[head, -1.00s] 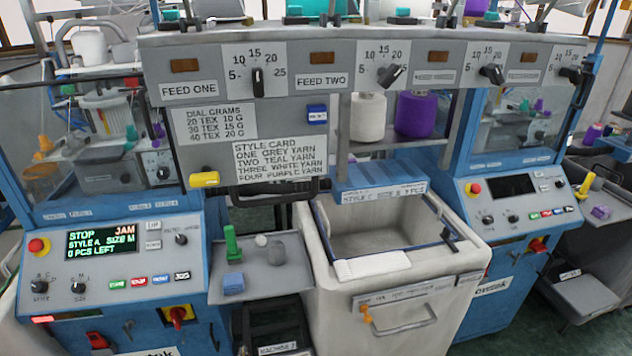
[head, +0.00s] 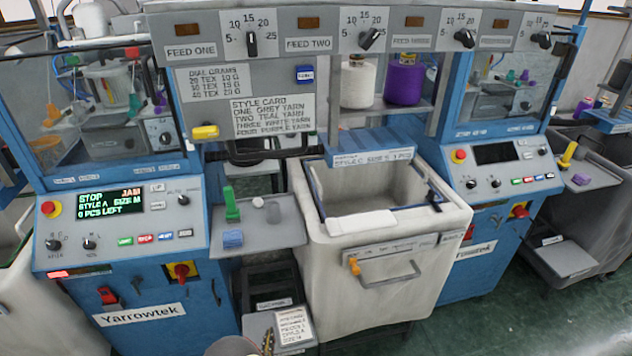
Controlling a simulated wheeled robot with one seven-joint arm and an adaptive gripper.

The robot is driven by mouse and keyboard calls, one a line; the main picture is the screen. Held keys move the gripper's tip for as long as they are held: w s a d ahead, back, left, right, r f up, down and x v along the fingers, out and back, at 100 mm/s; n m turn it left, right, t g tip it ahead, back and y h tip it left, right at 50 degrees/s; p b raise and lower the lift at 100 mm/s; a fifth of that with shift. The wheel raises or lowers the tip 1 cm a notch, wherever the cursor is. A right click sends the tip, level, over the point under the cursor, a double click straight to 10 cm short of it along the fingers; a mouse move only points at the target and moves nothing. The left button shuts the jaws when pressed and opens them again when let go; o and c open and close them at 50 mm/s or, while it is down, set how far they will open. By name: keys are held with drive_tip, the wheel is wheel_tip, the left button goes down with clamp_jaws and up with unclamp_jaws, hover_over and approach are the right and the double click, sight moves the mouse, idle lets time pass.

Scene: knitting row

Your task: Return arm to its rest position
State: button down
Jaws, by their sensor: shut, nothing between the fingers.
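My gripper is not in view. A rounded grey-beige shape (head: 232,346) shows at the bottom edge; I cannot tell whether it is part of my arm. The left machine's control panel (head: 120,215) has a lit screen (head: 108,203) reading STOP, JAM, STYLE A, SIZE M, 0 PCS LEFT. The large pale bin (head: 385,285) stands between the two blue machines, with its top open.
A grey tray (head: 275,238) left of the bin holds a green upright piece (head: 231,204) and a blue block (head: 233,238). A low step (head: 262,328) with a printed sheet (head: 293,326) stands below it. Green floor (head: 480,320) is clear at lower right.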

drive_tip(key=s+d+r+m+g+h, duration=0.35)
drive_tip(key=d+r+m, duration=0.2)
drive_tip(key=d, duration=0.25)
drive_tip(key=s+d+r+m+g+h, duration=0.35)
drive_tip(key=d+r+m+g, duration=0.2)
drive_tip(key=d, duration=0.25)
drive_tip(key=s+d+r+m+g+h, duration=0.35)
drive_tip(key=d+r+m, duration=0.2)
drive_tip(key=d, duration=0.25)
drive_tip(key=s+d+r+m+g+y, duration=0.2)
drive_tip(key=s+r+m+y, duration=0.4)
drive_tip(key=r, duration=0.4)
drive_tip(key=s+d+r+m+g+y, duration=0.1)
drive_tip(key=s+r+m+g+y, duration=0.15)
drive_tip(key=s+r+m, duration=0.5)
drive_tip(key=d+r+m+t+y, duration=0.1)
drive_tip(key=d+r+m+t, duration=0.2)
drive_tip(key=r, duration=0.5)
drive_tip(key=s+d+r+m+t+y, duration=0.1)
drive_tip(key=d+r+m+t, duration=0.1)
drive_tip(key=r, duration=0.6)
drive_tip(key=d+m, duration=0.1)
drive_tip(key=d, duration=0.1)
drive_tip(key=shift+s+d+r+t, duration=0.2)
drive_tip(key=shift+s+d+t, duration=0.1)
drive_tip(key=shift+d+t, duration=0.1)
drive_tip(key=shift+a, duration=0.15)
